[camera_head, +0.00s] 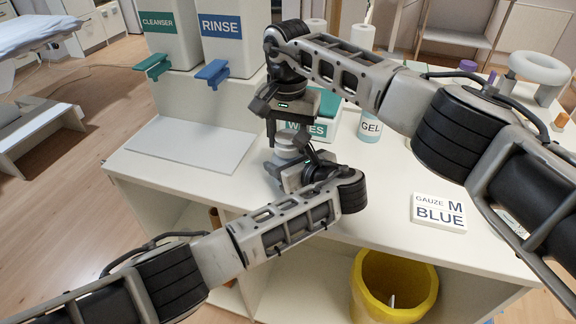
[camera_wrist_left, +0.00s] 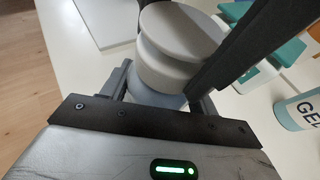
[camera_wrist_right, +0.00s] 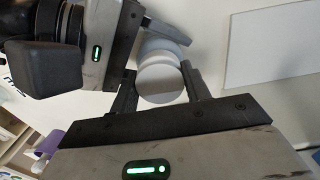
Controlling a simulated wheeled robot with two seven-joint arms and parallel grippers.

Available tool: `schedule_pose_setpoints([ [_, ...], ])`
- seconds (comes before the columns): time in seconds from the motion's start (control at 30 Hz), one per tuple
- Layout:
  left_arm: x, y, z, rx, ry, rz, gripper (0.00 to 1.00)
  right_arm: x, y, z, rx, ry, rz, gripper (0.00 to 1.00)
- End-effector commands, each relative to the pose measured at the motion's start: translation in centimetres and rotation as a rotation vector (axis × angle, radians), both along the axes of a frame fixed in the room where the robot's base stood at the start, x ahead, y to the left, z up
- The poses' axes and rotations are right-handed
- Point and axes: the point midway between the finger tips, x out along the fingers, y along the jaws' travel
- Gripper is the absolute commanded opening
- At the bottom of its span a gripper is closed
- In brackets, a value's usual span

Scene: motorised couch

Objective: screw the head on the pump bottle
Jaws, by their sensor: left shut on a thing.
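The pump bottle (camera_head: 288,148) stands on the white counter, small and largely hidden by both grippers in the head view. In the left wrist view its bluish-grey body (camera_wrist_left: 152,95) lies between my left fingers, under a round, pale head (camera_wrist_left: 183,28). My left gripper (camera_head: 287,172) is shut on the bottle from the near side. My right gripper (camera_head: 274,140) is above and beside it. In the right wrist view its fingers (camera_wrist_right: 160,88) stand apart on either side of the round head (camera_wrist_right: 160,84), very close to it. Contact and the thread are not visible.
A wipes box (camera_head: 322,128) and a gel tub (camera_head: 369,126) stand close behind and right. Cleanser (camera_head: 160,30) and rinse (camera_head: 222,35) dispensers stand at the back left. A white board (camera_head: 190,145) lies left; a gauze box (camera_head: 438,211) lies right. A yellow bin (camera_head: 392,290) is below.

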Motion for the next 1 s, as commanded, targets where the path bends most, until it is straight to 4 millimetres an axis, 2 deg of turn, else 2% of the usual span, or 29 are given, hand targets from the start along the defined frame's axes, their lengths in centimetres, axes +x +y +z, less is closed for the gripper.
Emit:
schedule_pose_setpoints([
  [0.3, -0.06, -0.17, -0.01, -0.001, 0.001, -0.004, 0.0, -0.01, 0.19, 0.07, 0.004, -0.003, -0.006, 0.17],
  [0.57, -0.07, -0.22, 0.01, -0.001, 0.0, -0.005, 0.0, 0.02, 0.22, 0.06, 0.005, -0.003, -0.265, 0.17],
  [0.83, -0.09, -0.26, 0.02, -0.002, 0.0, -0.006, 0.0, 0.02, 0.28, 0.08, 0.007, -0.003, -0.282, 0.17],
  [0.87, -0.1, -0.27, 0.02, -0.002, 0.0, -0.006, 0.0, 0.02, 0.28, 0.09, 0.007, -0.003, -0.282, 0.5],
  [0.9, -0.09, -0.26, 0.02, -0.002, 0.0, -0.006, 0.0, 0.03, 0.28, 0.09, 0.007, -0.004, -0.282, 0.61],
  [0.93, -0.09, -0.26, 0.02, -0.002, 0.0, -0.006, 0.0, 0.02, 0.27, 0.08, 0.007, -0.003, -0.282, 0.66],
  [1.0, -0.07, -0.2, 0.01, -0.001, 0.0, -0.005, 0.0, 0.02, 0.22, 0.07, 0.005, -0.002, -0.282, 0.66],
])
